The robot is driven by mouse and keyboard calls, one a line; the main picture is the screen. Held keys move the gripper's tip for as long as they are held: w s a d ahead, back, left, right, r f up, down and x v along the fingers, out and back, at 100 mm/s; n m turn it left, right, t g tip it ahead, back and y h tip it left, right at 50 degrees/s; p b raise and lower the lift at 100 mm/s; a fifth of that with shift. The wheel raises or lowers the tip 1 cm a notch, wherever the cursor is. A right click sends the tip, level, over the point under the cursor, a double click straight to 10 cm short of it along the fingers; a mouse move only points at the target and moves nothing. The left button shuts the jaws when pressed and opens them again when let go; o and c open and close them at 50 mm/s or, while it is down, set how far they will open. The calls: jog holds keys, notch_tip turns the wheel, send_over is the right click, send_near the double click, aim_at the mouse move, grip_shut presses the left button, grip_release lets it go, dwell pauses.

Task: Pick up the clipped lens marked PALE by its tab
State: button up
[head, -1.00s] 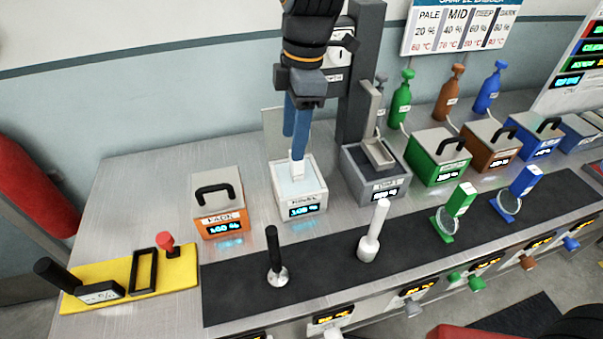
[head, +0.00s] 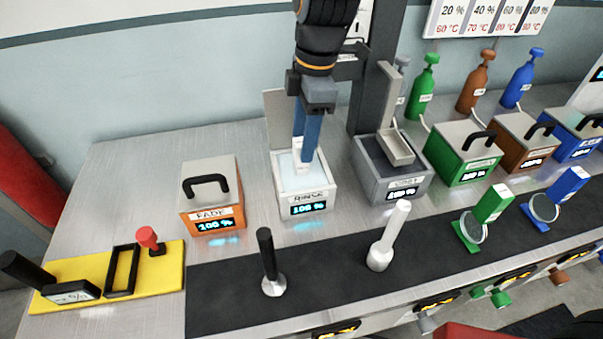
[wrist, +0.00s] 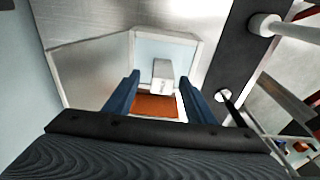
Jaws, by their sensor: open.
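My gripper (head: 305,155) is open, pointing down with its blue fingers just over the RINSE bath (head: 318,208). A white block (head: 297,152) stands in or over the bath beside the fingertips. In the wrist view the white block (wrist: 163,74) and an orange patch (wrist: 155,105) show between the open fingers (wrist: 158,92); I cannot tell if they are one piece or touch the fingers. Two clipped lenses stand on the dark strip, one with a green tab (head: 493,203) and one with a blue tab (head: 568,184). I cannot read PALE on any tab.
The orange FADE box (head: 212,220) is left of the bath, a grey bath (head: 407,190) right of it. Green (head: 463,172), brown and blue boxes line the right. A black-handled tool (head: 266,255) and white-handled tool (head: 392,240) stand in front. A yellow tray (head: 170,262) is left.

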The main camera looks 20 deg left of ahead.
aim_at(301, 170)
jog(key=shift+s+a+f+p, duration=0.15)
jog(key=shift+f+p, duration=0.25)
jog(key=shift+f, duration=0.5)
jog(key=shift+s+a+f+p, duration=0.15)
jog(key=shift+f+p, duration=0.2)
jog(key=shift+f, duration=0.6)
jog(key=shift+s+a+f+p, duration=0.15)
jog(key=shift+f+p, duration=0.25)
jog(key=shift+f, duration=0.5)
jog(key=shift+d, duration=0.1)
grip_shut()
